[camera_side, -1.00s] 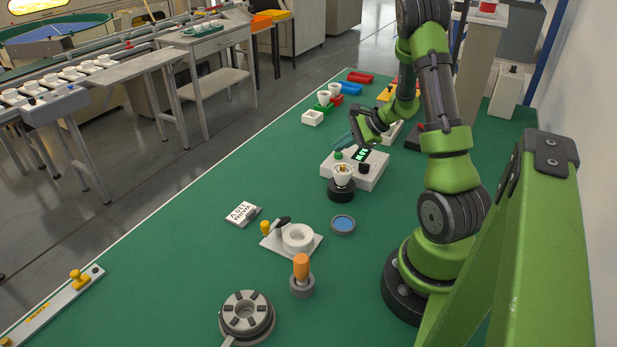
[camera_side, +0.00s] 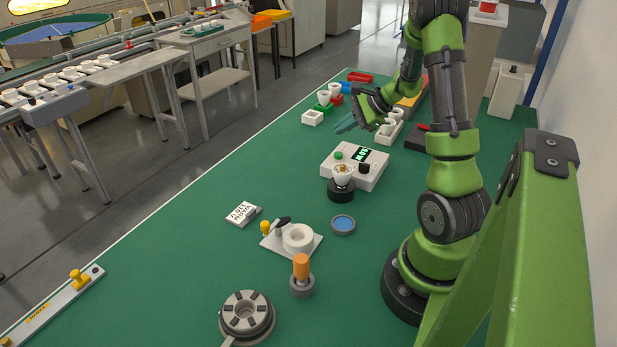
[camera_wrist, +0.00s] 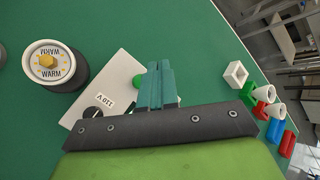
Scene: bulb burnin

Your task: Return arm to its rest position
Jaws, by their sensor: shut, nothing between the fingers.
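My gripper (camera_side: 346,126) is shut and empty. It hangs above the bench, behind the white control box, and touches nothing. In the wrist view its teal fingers (camera_wrist: 160,86) are side by side at the centre. The control box (camera_side: 355,166) has a green button, a lit green display and a black knob. In the wrist view the bulb's round top (camera_wrist: 50,64) reads "WARM". My fingers hide part of the box there.
Nearer stand a white ring fixture (camera_side: 298,239), an orange-handled tool (camera_side: 301,270) and a grey round fixture (camera_side: 246,316).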

